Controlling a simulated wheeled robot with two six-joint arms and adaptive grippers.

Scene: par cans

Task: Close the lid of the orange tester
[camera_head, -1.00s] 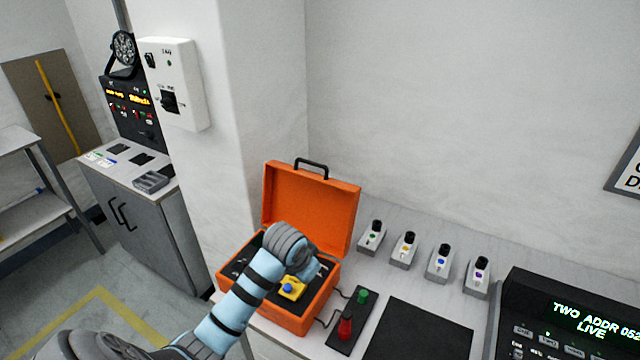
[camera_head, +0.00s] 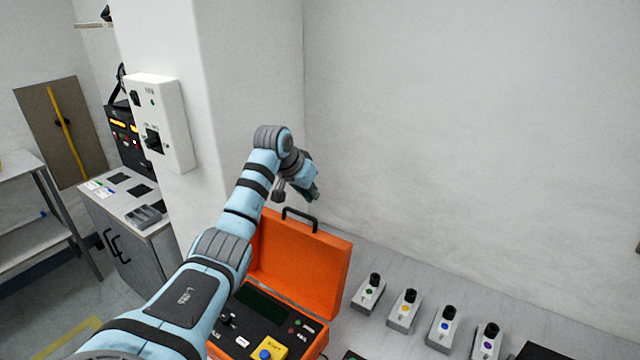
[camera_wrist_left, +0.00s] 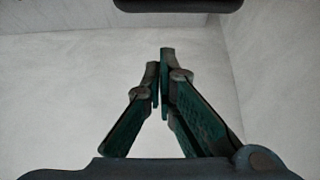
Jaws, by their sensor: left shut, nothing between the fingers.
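The orange tester (camera_head: 318,345) is a case standing on the light counter in the head view. Its lid (camera_head: 312,262) is raised, nearly upright, with a black handle (camera_head: 299,217) on its top edge. Inside shows a dark panel with a yellow block and blue button (camera_head: 266,352). My left gripper (camera_head: 312,193) is above the lid's top edge, near the handle, with nothing in it. In the left wrist view its fingers (camera_wrist_left: 162,62) come together at the tips against a bare wall. My left arm hides the case's left side. My right gripper does not show.
Several small grey boxes with black knobs (camera_head: 404,311) stand in a row on the counter (camera_head: 385,345) right of the case. A white wall box (camera_head: 160,122) is on the pillar at left. The space above the counter is free.

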